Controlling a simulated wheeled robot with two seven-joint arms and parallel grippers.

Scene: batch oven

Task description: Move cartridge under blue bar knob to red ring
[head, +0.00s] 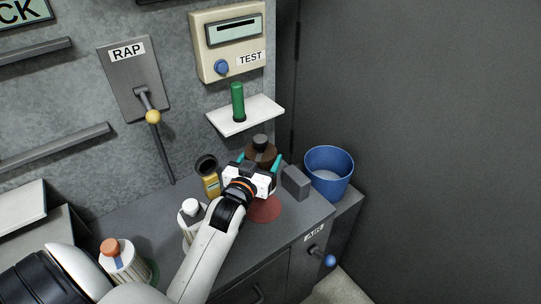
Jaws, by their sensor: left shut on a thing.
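My left gripper (259,163) has teal fingertips on either side of a brown jar-like piece with a dark cap (260,143) and is shut on it. The gripper body hides its lower part. A dull red round mark (266,209) lies on the counter just in front of the gripper, partly covered by my arm. A green cylinder (238,101) stands upright on a white shelf (262,116), below the TEST box (228,42) with its blue knob (221,67). My right gripper is not in view.
A yellow device with a dark round top (210,179) and a grey block (296,183) flank the gripper. A white-capped pot (190,216) and an orange-capped pot (117,258) stand left. A blue bucket (328,173) is right. A RAP lever (154,117) hangs on the wall.

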